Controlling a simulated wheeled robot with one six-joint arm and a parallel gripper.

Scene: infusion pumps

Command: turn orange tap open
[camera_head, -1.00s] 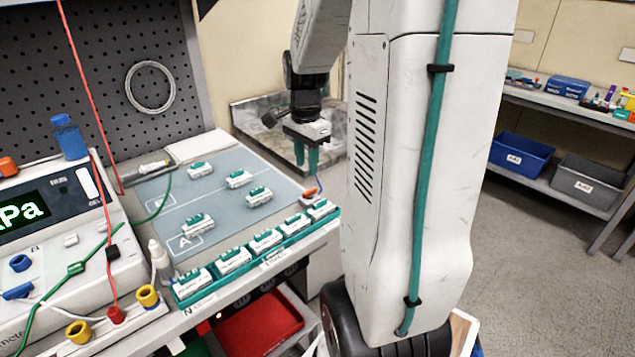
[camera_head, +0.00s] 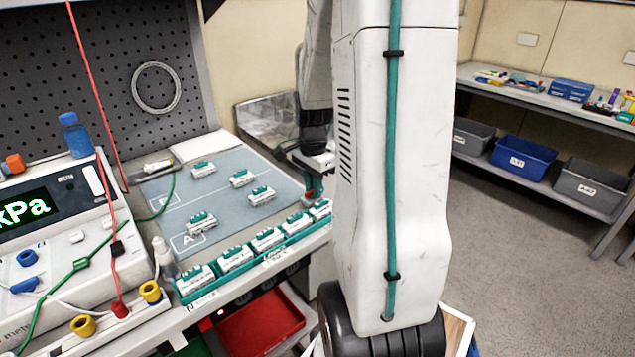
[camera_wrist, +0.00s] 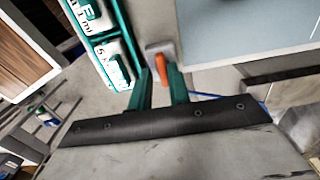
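The orange tap (camera_wrist: 162,68) is a small orange lever on a pale block (camera_wrist: 154,47). In the wrist view it shows between and just past the teal fingertips of my gripper (camera_wrist: 160,74). The two fingers are apart, one on each side of the lever, and I cannot tell if either touches it. In the head view my gripper (camera_head: 314,184) is low at the right end of the bench, beside the row of pumps. The tap is mostly hidden there by the gripper and my arm.
A teal rack (camera_wrist: 108,47) of white pumps stands close by the tap. More pumps lie on the grey-blue mat (camera_head: 225,215). A blue tube (camera_wrist: 205,96) runs behind the fingers. A meter (camera_head: 70,215) with cables stands at the left.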

